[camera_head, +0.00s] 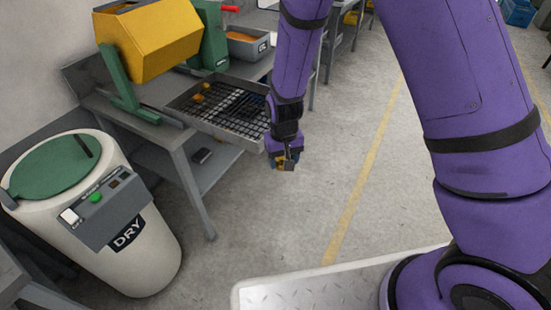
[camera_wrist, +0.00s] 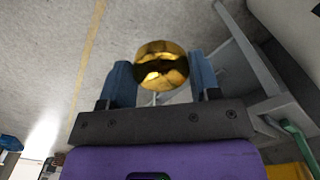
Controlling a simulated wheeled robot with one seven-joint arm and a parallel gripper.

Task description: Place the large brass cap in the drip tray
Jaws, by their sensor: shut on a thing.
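My gripper (camera_wrist: 161,80) is shut on a shiny gold-coloured brass cap (camera_wrist: 161,63), which sits between the two blue fingers in the wrist view. In the head view, my gripper (camera_head: 283,161) hangs in the air over the floor, just off the front right corner of the bench tray. Only a small gold patch of the cap shows there. A shallow grey tray with a dark wire grid (camera_head: 222,132), which looks like the drip tray, lies on the bench. A few small brass pieces (camera_head: 200,93) lie on its left part.
A yellow tumbler drum (camera_head: 150,45) on a green stand is left of the tray. Behind it is a grey bin (camera_head: 238,44) with orange contents. A white DRY drum (camera_head: 135,262) with a green lid stands at front left. Open floor (camera_head: 290,215) lies right of the bench.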

